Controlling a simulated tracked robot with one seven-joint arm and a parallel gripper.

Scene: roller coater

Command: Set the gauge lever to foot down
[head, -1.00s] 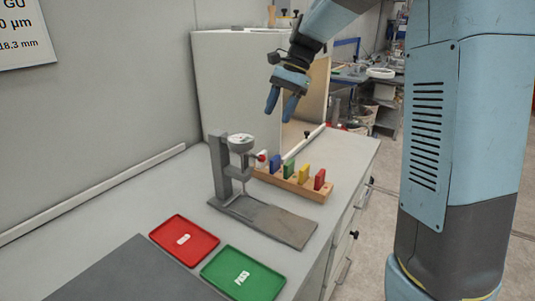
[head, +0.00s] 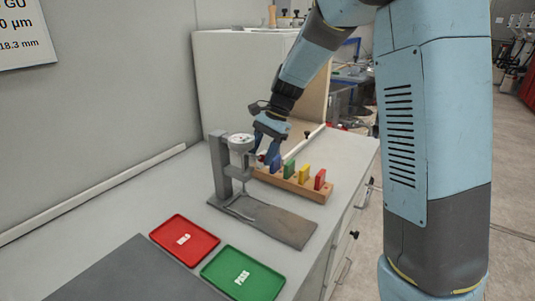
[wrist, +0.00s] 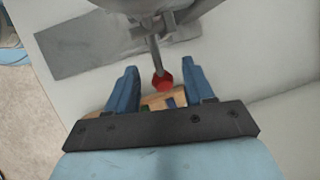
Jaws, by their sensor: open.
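The gauge (head: 221,165) stands on a grey base plate, with a round dial (head: 240,142) on its upright post. Its lever (wrist: 156,50) has a red knob (wrist: 162,80) at the end. In the wrist view the knob shows between the two blue fingers of my gripper (wrist: 160,70), with gaps on both sides. My gripper (head: 265,160) is open, just right of the dial in the head view, and hides the knob there. I cannot tell whether the gauge foot touches the plate.
A wooden rack (head: 297,186) with several coloured blocks stands close behind the gauge, near my fingers. A red tray (head: 185,240) and a green PASS tray (head: 242,274) lie in front. A pale cabinet (head: 245,80) stands at the back.

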